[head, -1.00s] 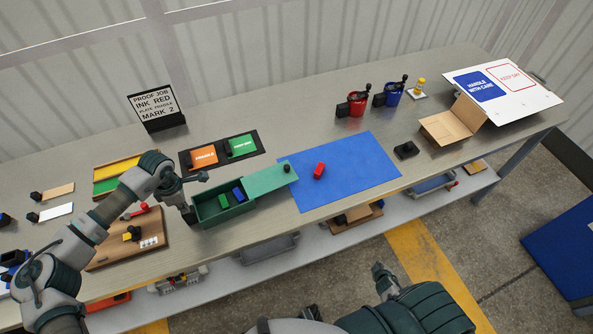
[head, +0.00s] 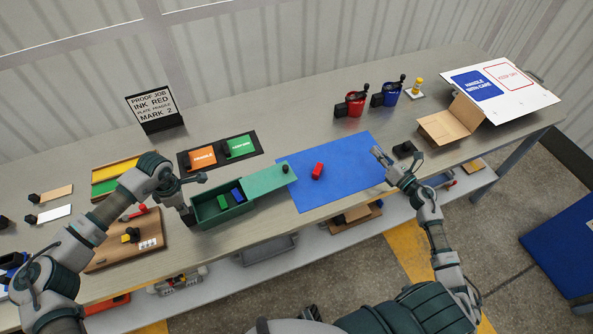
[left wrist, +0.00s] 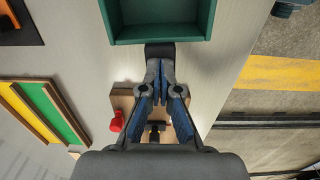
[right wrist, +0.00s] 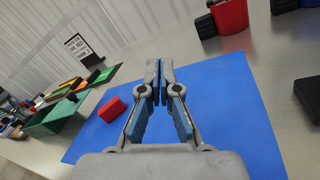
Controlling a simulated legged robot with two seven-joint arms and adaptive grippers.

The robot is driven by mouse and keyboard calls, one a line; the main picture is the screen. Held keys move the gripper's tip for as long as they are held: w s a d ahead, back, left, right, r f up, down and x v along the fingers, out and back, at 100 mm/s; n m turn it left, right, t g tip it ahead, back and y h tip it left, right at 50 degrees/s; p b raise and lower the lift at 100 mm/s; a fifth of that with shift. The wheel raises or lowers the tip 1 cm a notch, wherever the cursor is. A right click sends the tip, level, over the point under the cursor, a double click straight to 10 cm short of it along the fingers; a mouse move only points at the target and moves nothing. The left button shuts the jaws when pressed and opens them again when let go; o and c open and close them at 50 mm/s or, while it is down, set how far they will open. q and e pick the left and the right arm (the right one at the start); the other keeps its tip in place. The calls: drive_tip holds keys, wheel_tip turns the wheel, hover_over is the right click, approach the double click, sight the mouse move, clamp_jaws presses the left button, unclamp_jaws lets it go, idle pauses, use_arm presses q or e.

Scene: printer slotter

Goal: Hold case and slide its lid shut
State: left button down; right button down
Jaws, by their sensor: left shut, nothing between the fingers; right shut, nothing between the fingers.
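The green case (head: 224,212) sits near the table's front edge, with a green and a blue block inside. Its green lid (head: 264,181) is slid out to the right, leaving the left part open; a dark knob (head: 285,169) stands at its far end. My left gripper (head: 184,205) is shut at the case's left end. In the left wrist view its closed fingers (left wrist: 160,72) point at a black tab (left wrist: 160,52) on the case (left wrist: 160,30); I cannot tell whether they touch. My right gripper (head: 379,154) is shut and empty above the blue mat's right edge, apart from the lid.
A red block (head: 317,171) lies on the blue mat (head: 345,175), right of the lid. A black block (head: 404,149) and an open cardboard box (head: 447,127) are further right. Red and blue cups (head: 356,106) stand behind. A wooden board (head: 140,248) lies left of the case.

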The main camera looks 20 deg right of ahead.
sight(251, 194)
use_arm(q)
drive_tip(key=shift+s+d+f, duration=0.1)
drive_tip(key=shift+s+f, duration=0.05)
drive_tip(key=shift+f, duration=0.2)
use_arm(e)
drive_tip(key=a+n+y, duration=0.1)
drive_tip(key=a, duration=0.1)
drive_tip(key=a+n+g+y, duration=0.1)
drive_tip(key=a+n, duration=0.1)
drive_tip(key=a+f+n+g+y, duration=0.1)
drive_tip(key=a+n+y, duration=0.1)
drive_tip(key=a, duration=0.1)
drive_tip(key=s+a+n+g+y, duration=0.1)
drive_tip(key=a+n+y, duration=0.1)
drive_tip(key=a, duration=0.1)
drive_tip(key=s+a+f+n+g+y, duration=0.1)
drive_tip(key=a+n+g, duration=0.1)
drive_tip(key=a+n, duration=0.1)
drive_tip(key=s+a+n+g+y, duration=0.1)
drive_tip(key=a+n+y, duration=0.1)
drive_tip(key=a, duration=0.1)
drive_tip(key=shift+s+a+f+n+g+y, duration=0.3)
drive_tip(key=shift+a, duration=0.05)
drive_tip(key=x, duration=1.3)
drive_tip(key=shift+w+a, duration=0.15)
drive_tip(key=shift+a, duration=0.15)
drive_tip(key=shift+a, duration=0.1)
